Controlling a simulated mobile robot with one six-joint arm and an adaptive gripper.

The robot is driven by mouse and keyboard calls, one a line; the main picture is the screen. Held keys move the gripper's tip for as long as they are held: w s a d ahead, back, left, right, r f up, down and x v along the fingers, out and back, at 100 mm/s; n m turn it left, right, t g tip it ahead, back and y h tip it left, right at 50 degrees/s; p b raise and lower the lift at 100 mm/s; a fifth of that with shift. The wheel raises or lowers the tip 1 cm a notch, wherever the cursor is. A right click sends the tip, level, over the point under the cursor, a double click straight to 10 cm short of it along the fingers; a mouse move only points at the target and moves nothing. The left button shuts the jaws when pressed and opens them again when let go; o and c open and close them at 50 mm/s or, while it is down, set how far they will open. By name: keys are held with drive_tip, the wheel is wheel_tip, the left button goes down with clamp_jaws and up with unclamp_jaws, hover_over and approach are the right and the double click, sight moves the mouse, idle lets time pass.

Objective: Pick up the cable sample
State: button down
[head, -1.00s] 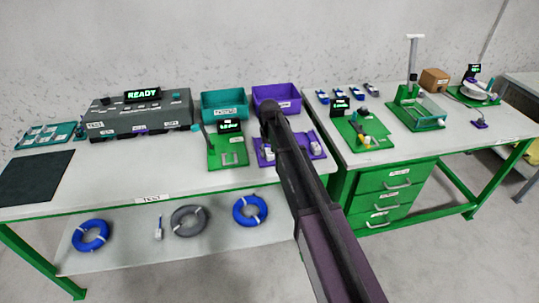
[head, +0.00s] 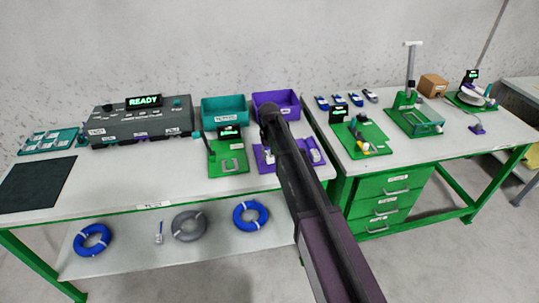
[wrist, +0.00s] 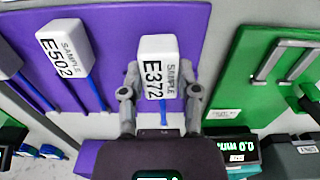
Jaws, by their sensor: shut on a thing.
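The cable sample labelled E372 (wrist: 160,62) has a white block head with a blue cable below it. My gripper (wrist: 160,95) has one finger on each side of this sample and is shut on it. The sample appears to be still at the purple holder (wrist: 105,22); I cannot tell whether it is lifted clear. A second sample, labelled E502 (wrist: 64,48), stands to its left on the same holder. In the head view my arm hides the gripper and E372, and part of the purple holder (head: 262,160) shows beside it.
A green fixture (wrist: 238,75) lies right of the holder in the wrist view. In the head view, a green fixture with a display (head: 228,168) stands left of the holder, and a teal bin (head: 224,112) and a purple bin (head: 288,110) stand behind. The table front (head: 110,190) is clear.

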drive_tip(key=shift+r+p, duration=0.35)
drive_tip(key=shift+r, duration=0.35)
drive_tip(key=shift+s+r+p, duration=0.2)
drive_tip(key=shift+r+p, duration=0.05)
drive_tip(key=shift+p, duration=0.05)
drive_tip(key=s+d, duration=0.3)
drive_tip(key=s, duration=0.4)
drive_tip(key=s+d+r, duration=0.1)
drive_tip(key=s+d, duration=0.2)
drive_tip(key=s, duration=0.4)
drive_tip(key=shift+d+p, duration=0.4)
drive_tip(key=shift+p, duration=0.05)
